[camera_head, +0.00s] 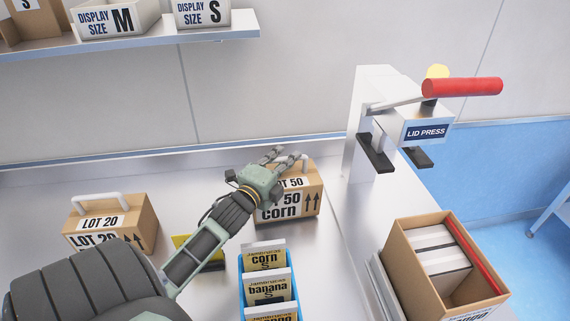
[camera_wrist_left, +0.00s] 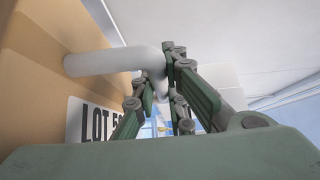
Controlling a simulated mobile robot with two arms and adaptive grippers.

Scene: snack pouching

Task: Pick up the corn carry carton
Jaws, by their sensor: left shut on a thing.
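The corn carry carton (camera_head: 290,205) is a brown box marked "LOT 50 corn" with up arrows, standing upright on the metal counter left of the lid press. My left gripper (camera_head: 285,155) reaches over its top and hides part of its label and most of its handle. In the left wrist view the carton's side (camera_wrist_left: 55,60) fills the left, with a white tubular handle (camera_wrist_left: 115,60). The fingers of my left gripper (camera_wrist_left: 165,95) are shut on that handle. I cannot tell whether the carton's base touches the counter. My right gripper is not seen.
A LOT 20 carton (camera_head: 112,222) with a white handle stands at the left. A blue rack (camera_head: 243,290) holds corn and banana pouches in front. The lid press (camera_head: 375,115) stands to the right, behind an open box (camera_head: 405,262) of flat packs. A shelf (camera_head: 130,42) is above.

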